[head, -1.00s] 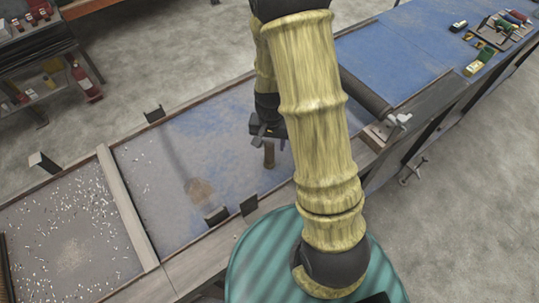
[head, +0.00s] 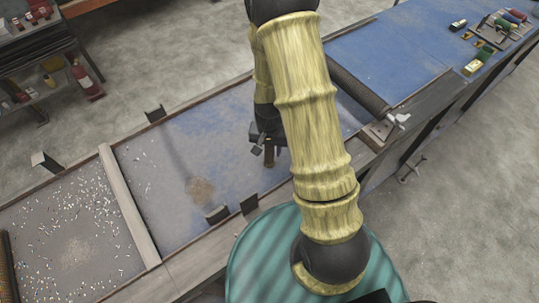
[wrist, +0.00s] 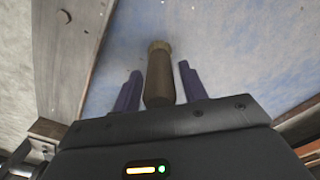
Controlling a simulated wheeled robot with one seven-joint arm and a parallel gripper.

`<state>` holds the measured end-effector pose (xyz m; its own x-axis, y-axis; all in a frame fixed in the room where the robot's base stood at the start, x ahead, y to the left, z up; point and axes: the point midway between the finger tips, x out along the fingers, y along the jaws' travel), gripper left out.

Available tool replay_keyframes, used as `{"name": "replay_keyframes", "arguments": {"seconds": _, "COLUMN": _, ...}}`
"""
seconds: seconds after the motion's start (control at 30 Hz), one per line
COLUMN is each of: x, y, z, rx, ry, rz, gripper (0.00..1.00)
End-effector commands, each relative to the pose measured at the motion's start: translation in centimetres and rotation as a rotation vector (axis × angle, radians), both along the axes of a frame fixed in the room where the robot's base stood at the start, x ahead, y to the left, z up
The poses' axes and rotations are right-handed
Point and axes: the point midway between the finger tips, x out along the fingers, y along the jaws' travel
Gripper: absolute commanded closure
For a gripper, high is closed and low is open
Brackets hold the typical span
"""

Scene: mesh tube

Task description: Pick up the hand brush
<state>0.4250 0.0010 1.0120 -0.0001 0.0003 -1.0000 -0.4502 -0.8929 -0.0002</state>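The hand brush shows as a brown handle (wrist: 160,78) with a paler far end, between the two fingers of my gripper (wrist: 160,88) in the wrist view. A gap shows on each side of the handle, so my gripper is open around it and not closed on it. The brush's bristles cannot be made out in either view.
A wooden crossbar (head: 128,205) and a bed of white scraps (head: 70,235) lie to the left. A dark roller (head: 357,88) with a clamp is at the right. Small dark blocks (head: 217,214) sit by the near rail. Tools lie on the far right belt.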

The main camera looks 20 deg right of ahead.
Motion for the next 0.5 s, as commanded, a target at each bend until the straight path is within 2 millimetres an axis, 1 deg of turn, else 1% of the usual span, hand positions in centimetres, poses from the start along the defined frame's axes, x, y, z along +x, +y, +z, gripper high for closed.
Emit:
{"name": "replay_keyframes", "arguments": {"seconds": 0.03, "x": 0.0, "y": 0.0, "z": 0.01, "rx": 0.0, "ry": 0.0, "rz": 0.0, "gripper": 0.67}}
{"name": "replay_keyframes", "arguments": {"seconds": 0.17, "x": 0.0, "y": 0.0, "z": 0.01, "rx": 0.0, "ry": 0.0, "rz": 0.0, "gripper": 0.93}}
{"name": "replay_keyframes", "arguments": {"seconds": 0.2, "x": 0.0, "y": 0.0, "z": 0.01, "rx": 0.0, "ry": 0.0, "rz": 0.0, "gripper": 0.94}}
{"name": "replay_keyframes", "arguments": {"seconds": 0.5, "x": 0.05, "y": -0.01, "z": 0.23, "rx": 0.0, "ry": -0.002, "rz": 0.0, "gripper": 0.94}}
